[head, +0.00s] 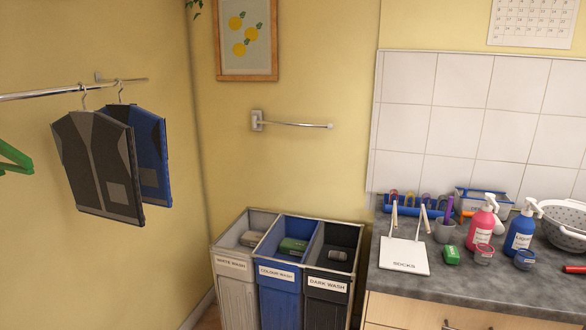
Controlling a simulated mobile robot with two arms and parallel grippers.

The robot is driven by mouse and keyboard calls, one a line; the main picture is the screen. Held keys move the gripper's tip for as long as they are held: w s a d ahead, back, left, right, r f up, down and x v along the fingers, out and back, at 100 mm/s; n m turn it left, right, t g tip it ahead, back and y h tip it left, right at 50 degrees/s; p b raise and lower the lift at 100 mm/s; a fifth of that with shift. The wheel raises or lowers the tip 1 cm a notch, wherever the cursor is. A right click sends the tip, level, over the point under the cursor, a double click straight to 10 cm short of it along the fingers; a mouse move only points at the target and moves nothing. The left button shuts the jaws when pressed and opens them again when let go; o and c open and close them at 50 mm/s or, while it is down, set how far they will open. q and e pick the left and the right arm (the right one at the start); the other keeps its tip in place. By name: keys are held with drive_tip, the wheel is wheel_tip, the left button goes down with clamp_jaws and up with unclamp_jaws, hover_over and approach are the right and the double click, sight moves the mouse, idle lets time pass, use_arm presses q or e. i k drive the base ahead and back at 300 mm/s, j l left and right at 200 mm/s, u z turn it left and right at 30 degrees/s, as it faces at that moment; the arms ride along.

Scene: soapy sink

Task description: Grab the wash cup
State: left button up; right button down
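Two small cups stand on the grey countertop (480,292) at the right. One is a grey-rimmed cup (484,255) in front of a pink pump bottle (481,226). The other is a bluish cup (524,260) in front of a blue pump bottle (520,232). A larger grey cup (444,232) behind them holds a purple item and perhaps others. I cannot tell from any label which is the wash cup. Neither of my grippers is in view.
A white SOCKS board (404,256) with two upright prongs, a green block (452,256) and a colander (566,226) share the counter. Laundry bins (236,275) stand left of it. Clothes (100,165) hang from a rail. The counter's front is mostly clear.

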sight(524, 259)
drive_tip(key=z, duration=1.4)
drive_tip(key=i+l+z, duration=0.1)
drive_tip(key=i+z, duration=0.15)
drive_tip(key=i+l+z, duration=0.1)
drive_tip(key=i+z, duration=0.2)
drive_tip(key=k, duration=0.05)
